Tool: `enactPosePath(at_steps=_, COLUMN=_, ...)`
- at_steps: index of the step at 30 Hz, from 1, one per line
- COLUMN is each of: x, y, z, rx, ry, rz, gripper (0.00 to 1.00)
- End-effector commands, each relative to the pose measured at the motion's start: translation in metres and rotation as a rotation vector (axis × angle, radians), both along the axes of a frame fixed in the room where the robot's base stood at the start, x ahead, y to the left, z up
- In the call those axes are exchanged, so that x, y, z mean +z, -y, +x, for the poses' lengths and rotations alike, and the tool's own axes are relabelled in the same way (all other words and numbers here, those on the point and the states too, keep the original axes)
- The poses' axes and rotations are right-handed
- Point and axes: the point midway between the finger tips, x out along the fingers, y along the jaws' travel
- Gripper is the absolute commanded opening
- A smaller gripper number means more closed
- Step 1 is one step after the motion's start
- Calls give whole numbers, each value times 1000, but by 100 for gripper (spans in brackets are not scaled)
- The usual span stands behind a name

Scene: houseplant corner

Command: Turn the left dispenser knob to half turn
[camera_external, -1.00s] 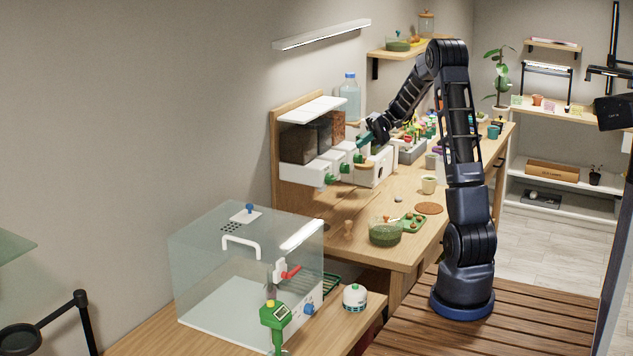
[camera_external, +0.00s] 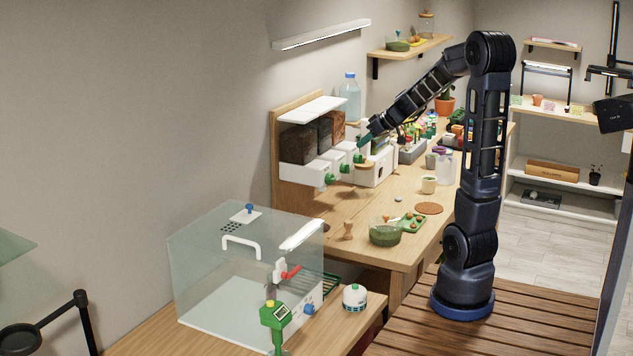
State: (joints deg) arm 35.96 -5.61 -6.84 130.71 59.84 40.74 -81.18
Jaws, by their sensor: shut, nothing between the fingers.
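The dispenser (camera_external: 313,172) is a white unit with dark-filled clear bins, mounted on a wooden back panel at the left end of the bench. Its green knobs stand in a row along the front. The left dispenser knob (camera_external: 330,179) is the nearest to the camera; its exact angle is too small to read. A middle knob (camera_external: 345,168) and a right knob (camera_external: 358,158) stand beyond it. My gripper (camera_external: 365,140) is shut and empty, at the right end of the dispenser, above and to the right of the right knob. It appears apart from the left knob.
A white box (camera_external: 373,168) stands just right of the dispenser. A water bottle (camera_external: 349,98) stands behind it. A green bowl (camera_external: 385,232), a green tray (camera_external: 411,223) and a wooden peg (camera_external: 348,230) sit on the front of the bench (camera_external: 400,252). A clear chamber (camera_external: 240,270) is nearer the camera.

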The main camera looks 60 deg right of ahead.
Motion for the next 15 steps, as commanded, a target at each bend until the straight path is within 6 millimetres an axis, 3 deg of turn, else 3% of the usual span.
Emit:
enactPosePath(at_steps=5, x=-6, y=-2, z=4, rx=-1, ry=2, rz=-13, gripper=0)
enactPosePath(at_steps=15, x=-42, y=-8, z=41, rx=1, ry=1, rz=-11, gripper=0)
